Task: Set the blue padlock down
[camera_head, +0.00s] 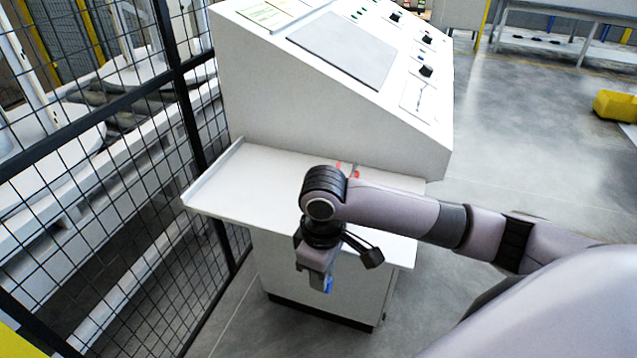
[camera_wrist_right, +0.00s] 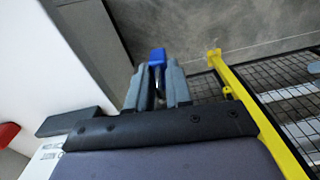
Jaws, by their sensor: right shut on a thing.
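The blue padlock (camera_head: 329,286) shows as a small blue patch at the tip of my right gripper (camera_head: 326,284), in front of the console's shelf. In the right wrist view, the padlock's blue body (camera_wrist_right: 157,55) sticks out past the fingertips of my right gripper (camera_wrist_right: 156,75), and its metal shackle lies between the two fingers. The gripper is shut on the padlock. In the head view most of the padlock is hidden by the gripper. My left gripper is not in view.
A white control console (camera_head: 330,120) has a narrow shelf (camera_head: 240,190), mostly clear on its left side. Small red things (camera_head: 356,174) lie at the shelf's back, partly behind my arm. Black mesh fencing (camera_head: 187,110) stands close on the left. A yellow bin (camera_head: 615,105) is far right.

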